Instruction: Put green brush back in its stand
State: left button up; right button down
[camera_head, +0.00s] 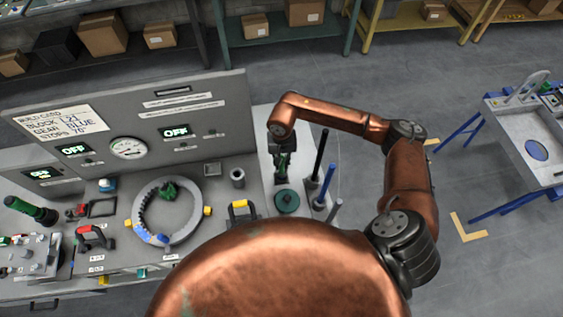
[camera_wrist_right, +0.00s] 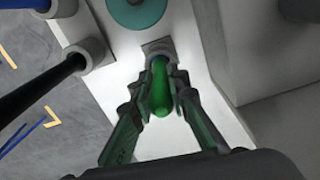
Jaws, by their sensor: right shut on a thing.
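My right gripper (camera_head: 282,165) points down over the white shelf to the right of the grey console. In the right wrist view its two fingers (camera_wrist_right: 160,98) are shut on the green brush (camera_wrist_right: 160,85), a rounded green handle. The far end of the brush lines up with a small grey square stand (camera_wrist_right: 158,48) with a round mouth. I cannot tell how deep it sits in that mouth. The fingers hide part of the brush. In the head view the gripper hides most of the brush and stand. My left gripper is not in view.
A teal disc (camera_head: 287,202) lies close to the gripper. A black rod (camera_head: 320,155) and a blue rod (camera_head: 327,182) stand in grey holders to the right. The console has a grey ring (camera_head: 142,205) and a yellow-handled tool (camera_head: 240,211).

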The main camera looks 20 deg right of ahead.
jog(key=c, duration=1.8)
grip_release()
jog(key=shift+o, duration=0.2)
notch_tip(320, 180, up, 12)
jog(key=shift+r, duration=0.1)
